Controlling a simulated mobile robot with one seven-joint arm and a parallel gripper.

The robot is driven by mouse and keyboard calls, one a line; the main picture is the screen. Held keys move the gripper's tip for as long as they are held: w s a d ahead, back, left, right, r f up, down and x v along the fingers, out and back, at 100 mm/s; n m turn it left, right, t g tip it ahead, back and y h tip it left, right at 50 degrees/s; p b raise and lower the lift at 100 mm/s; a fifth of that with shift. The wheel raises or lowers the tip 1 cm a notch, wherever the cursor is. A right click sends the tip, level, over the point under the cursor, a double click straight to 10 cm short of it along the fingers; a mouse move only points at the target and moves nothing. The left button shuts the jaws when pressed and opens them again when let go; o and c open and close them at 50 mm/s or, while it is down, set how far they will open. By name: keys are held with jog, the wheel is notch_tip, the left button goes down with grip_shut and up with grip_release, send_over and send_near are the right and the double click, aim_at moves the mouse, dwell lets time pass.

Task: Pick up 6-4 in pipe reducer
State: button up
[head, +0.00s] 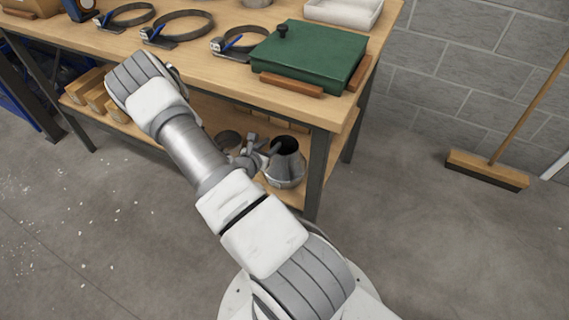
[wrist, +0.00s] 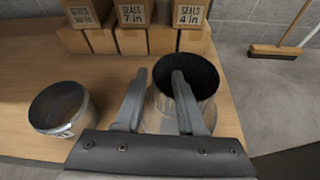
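The pipe reducer (head: 286,166) is a grey metal piece with a dark round opening on top, upright on the bench's lower shelf near its right end. In the wrist view the reducer (wrist: 207,112) is right of centre, its front partly hidden by my gripper (wrist: 159,75). My gripper is open. Its left finger is outside the reducer's left side, and its right finger overlaps the dark opening. The near rim edge lies between or behind the fingers; I cannot tell whether they touch it. In the head view my gripper (head: 258,152) is just left of the reducer.
A wider metal collar (wrist: 62,108) stands left on the shelf. Boxes labelled SEALS (wrist: 132,28) line the back. The bench top (head: 215,72) is above, carrying clamps and a green case (head: 312,56). A broom (head: 487,169) stands right by the wall.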

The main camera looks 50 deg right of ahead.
jog(key=shift+x, duration=1.05)
grip_shut()
jog(key=shift+s+a+f, duration=0.1)
dwell(0.4)
